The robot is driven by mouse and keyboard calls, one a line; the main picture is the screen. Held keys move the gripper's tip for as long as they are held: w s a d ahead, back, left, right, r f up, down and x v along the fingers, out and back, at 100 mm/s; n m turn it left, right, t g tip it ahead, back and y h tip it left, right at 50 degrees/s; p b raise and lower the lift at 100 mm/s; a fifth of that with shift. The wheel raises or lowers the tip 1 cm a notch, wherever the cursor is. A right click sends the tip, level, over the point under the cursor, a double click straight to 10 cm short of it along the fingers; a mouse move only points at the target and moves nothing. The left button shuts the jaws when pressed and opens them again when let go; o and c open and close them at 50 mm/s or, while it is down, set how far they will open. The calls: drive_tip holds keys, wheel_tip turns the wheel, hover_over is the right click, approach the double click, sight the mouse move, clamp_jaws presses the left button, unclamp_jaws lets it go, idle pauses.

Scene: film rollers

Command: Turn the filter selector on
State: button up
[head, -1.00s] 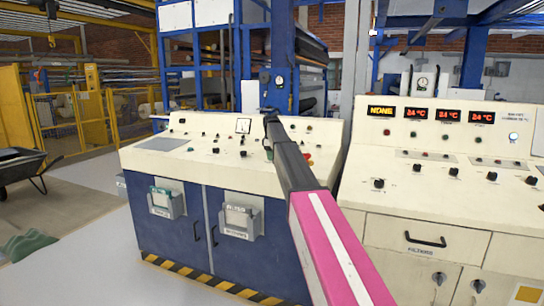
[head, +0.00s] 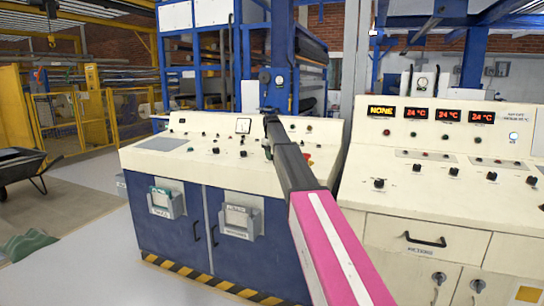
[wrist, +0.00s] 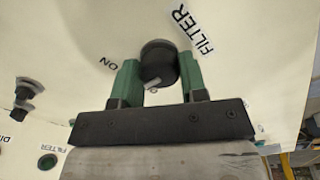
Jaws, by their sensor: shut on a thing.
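The filter selector (wrist: 158,62) is a round black knob on the cream panel in the wrist view. A FILTER label is printed at its upper right and an ON label at its left. A pale mark shows on the knob's lower edge, close to another label mostly hidden by my gripper. My gripper (wrist: 159,68) has green fingers, one on each side of the knob, and is shut on it. In the head view my pink and black arm reaches to the blue and cream console (head: 200,158), and the selector cannot be made out there.
Other small knobs (wrist: 28,88) sit left of my gripper on the same panel. A second cream console (head: 450,200) with red temperature displays and a NONE display stands at the right. A wheelbarrow (head: 22,168) and yellow fencing (head: 60,115) are at the left.

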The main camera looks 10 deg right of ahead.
drive_tip(key=m, duration=0.4)
drive_tip(key=shift+m, duration=0.4)
idle(0.4)
drive_tip(key=o, duration=0.9)
drive_tip(key=r, duration=0.7)
drive_tip(key=s+r, duration=0.1)
drive_tip(key=r, duration=0.2)
drive_tip(key=shift+a+r, duration=0.25)
drive_tip(key=shift+r, duration=0.15)
